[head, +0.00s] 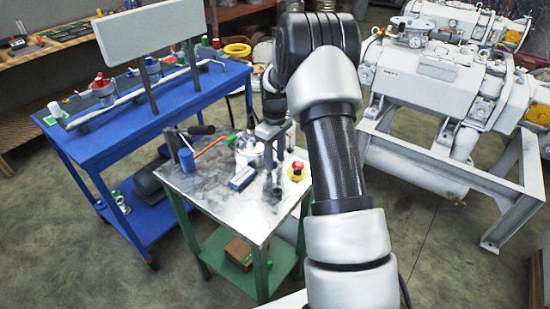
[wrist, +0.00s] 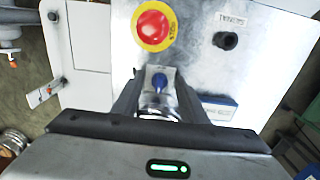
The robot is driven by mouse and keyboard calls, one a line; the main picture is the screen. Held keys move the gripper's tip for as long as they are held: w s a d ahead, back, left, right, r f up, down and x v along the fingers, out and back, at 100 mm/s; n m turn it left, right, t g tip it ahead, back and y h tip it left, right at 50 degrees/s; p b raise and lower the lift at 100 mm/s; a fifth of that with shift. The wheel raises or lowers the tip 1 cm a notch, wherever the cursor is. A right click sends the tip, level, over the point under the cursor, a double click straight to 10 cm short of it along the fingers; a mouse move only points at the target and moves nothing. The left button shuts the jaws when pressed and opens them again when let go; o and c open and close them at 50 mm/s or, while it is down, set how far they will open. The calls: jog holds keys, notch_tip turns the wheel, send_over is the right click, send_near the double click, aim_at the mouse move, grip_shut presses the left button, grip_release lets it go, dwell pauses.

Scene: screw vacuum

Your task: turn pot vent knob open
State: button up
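In the wrist view a small blue knob (wrist: 159,83) sits on a light grey plate, with a shiny metal part (wrist: 156,110) below it in the picture. It looks like the vent knob. My gripper (wrist: 158,92) has its two dark fingers apart, one on each side of the knob. I see no clear contact; the height between fingers and knob cannot be told. In the head view my gripper (head: 273,178) points down over the metal-topped table (head: 215,201), beside a silvery pot (head: 248,153). The knob is not distinguishable in the head view.
A yellow and red stop button (head: 297,171) stands to the right of the gripper. The table's front part is clear.

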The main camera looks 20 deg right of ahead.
grip_shut()
jog(key=shift+m, duration=0.3)
jog(key=m, duration=0.3)
jog(key=shift+a+p, duration=0.1)
jog(key=shift+p, duration=0.2)
jog(key=shift+a+m, duration=0.1)
jog(key=shift+m, duration=1.7)
grip_release()
